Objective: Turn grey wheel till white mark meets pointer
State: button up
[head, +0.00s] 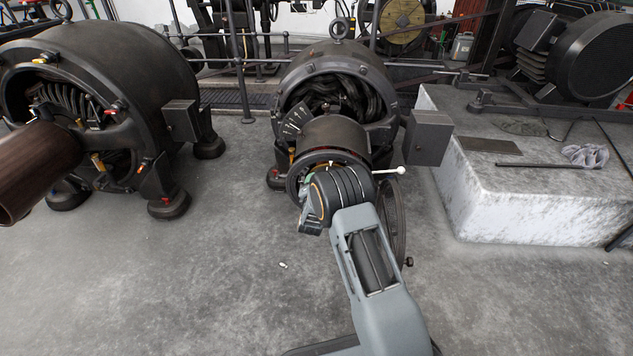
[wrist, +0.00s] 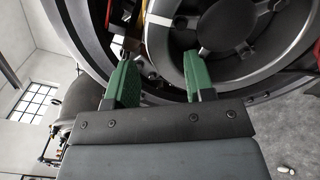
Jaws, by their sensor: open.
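The grey wheel (wrist: 222,28), spoked with a dark round hub, fills the upper right of the wrist view. In the wrist view the left finger overlaps the dark outer ring and the right finger overlaps the wheel's rim. I cannot tell whether either finger touches. I cannot make out the pointer for certain.
A second dynamo (head: 120,90) stands at the left. A white-knobbed lever (head: 388,171) and a grey box (head: 428,137) are right of the middle dynamo. A pale stone block (head: 520,205) is farther right. The floor in front is mostly clear.

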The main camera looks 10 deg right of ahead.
aim_at(331, 167)
jog(key=shift+b+x, duration=0.55)
jog(key=shift+x, duration=1.35)
jog(key=shift+c, duration=0.4)
grip_shut()
